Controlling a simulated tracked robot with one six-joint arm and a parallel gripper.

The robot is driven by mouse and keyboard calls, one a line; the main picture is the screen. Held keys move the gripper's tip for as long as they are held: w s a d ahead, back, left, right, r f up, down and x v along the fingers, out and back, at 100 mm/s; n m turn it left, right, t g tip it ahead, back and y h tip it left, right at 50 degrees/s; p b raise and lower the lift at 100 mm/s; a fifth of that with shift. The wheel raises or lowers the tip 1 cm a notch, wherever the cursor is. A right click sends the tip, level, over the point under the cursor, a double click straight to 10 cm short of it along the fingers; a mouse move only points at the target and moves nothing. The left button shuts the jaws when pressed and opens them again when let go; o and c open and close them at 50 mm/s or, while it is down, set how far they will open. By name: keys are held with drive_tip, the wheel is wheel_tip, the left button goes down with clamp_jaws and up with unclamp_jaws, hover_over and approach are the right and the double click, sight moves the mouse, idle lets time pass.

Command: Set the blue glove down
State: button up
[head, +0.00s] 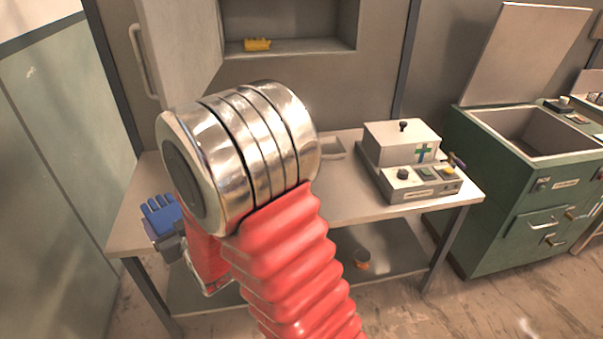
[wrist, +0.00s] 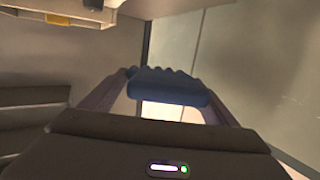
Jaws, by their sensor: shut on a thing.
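A blue glove (head: 160,213) shows at the left in the head view, in front of the left end of the grey workbench (head: 345,200). My gripper (head: 163,236) is shut on its lower part, with the glove's fingers pointing up. In the wrist view the blue glove (wrist: 170,86) lies between the two fingers of my gripper (wrist: 168,98). I cannot tell how far the glove is from the bench top. My red and silver arm hides much of the middle of the bench.
A device box with a green cross (head: 402,146) and a control panel (head: 420,183) stand on the bench's right. A yellow object (head: 257,45) lies in the open wall cabinet (head: 300,48). A green sink unit (head: 535,185) stands right.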

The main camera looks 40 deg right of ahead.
drive_tip(key=shift+w+a, duration=0.3)
drive_tip(key=shift+w, duration=0.1)
drive_tip(key=shift+s, duration=0.1)
